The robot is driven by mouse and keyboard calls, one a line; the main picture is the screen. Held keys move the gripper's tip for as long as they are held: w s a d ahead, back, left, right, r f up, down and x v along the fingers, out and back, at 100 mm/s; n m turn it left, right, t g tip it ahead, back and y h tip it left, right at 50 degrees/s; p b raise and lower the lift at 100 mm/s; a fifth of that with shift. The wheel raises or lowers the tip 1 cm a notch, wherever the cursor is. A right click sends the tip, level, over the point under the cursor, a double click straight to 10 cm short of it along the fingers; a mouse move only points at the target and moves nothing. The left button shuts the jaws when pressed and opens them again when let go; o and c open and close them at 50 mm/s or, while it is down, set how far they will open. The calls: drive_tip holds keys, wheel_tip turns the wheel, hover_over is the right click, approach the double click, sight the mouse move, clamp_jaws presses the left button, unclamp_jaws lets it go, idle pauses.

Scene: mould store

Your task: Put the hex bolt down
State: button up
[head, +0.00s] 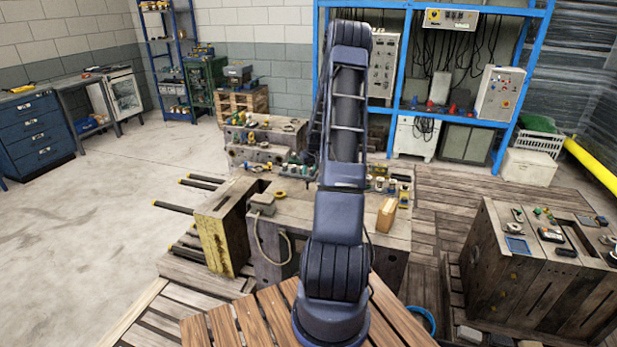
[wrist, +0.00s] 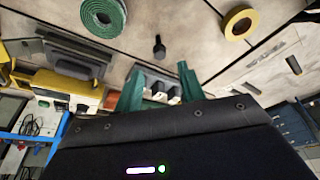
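In the wrist view a small dark bolt (wrist: 159,48), which looks like the hex bolt, rests on the pale worktop (wrist: 190,22). It is just beyond the tips of my gripper (wrist: 158,72), roughly midway between them, and neither finger appears to touch it. The two green fingers are apart with nothing held between them. In the head view my arm rises over the wooden mould blocks and hides my gripper; I cannot make out the bolt there.
In the wrist view a green coil (wrist: 104,17) and a yellow ring (wrist: 239,22) lie on either side of the bolt. In the head view a wooden block (head: 387,214) stands on the worktop (head: 290,217). Another cluttered block (head: 540,262) is at right.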

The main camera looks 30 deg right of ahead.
drive_tip(key=s+a+r, duration=0.5)
drive_tip(key=a+r, duration=0.1)
drive_tip(key=r, duration=0.4)
drive_tip(key=s+a+r, duration=0.6)
drive_tip(key=r, duration=0.3)
drive_tip(key=s+a+r, duration=0.5)
drive_tip(key=a+r, duration=0.1)
drive_tip(key=r, duration=0.4)
drive_tip(key=s+a+r, duration=0.2)
drive_tip(key=s+a, duration=0.1)
drive_tip(key=s, duration=0.6)
drive_tip(key=s+a+r, duration=0.2)
drive_tip(key=s+a, duration=0.2)
drive_tip(key=s, duration=0.5)
drive_tip(key=s+a+r+t, duration=0.1)
drive_tip(key=s+a+r, duration=0.1)
drive_tip(key=s, duration=0.7)
drive_tip(key=shift+s+a+r, duration=0.15)
drive_tip(key=shift+s+a, duration=0.05)
drive_tip(key=shift+a, duration=0.65)
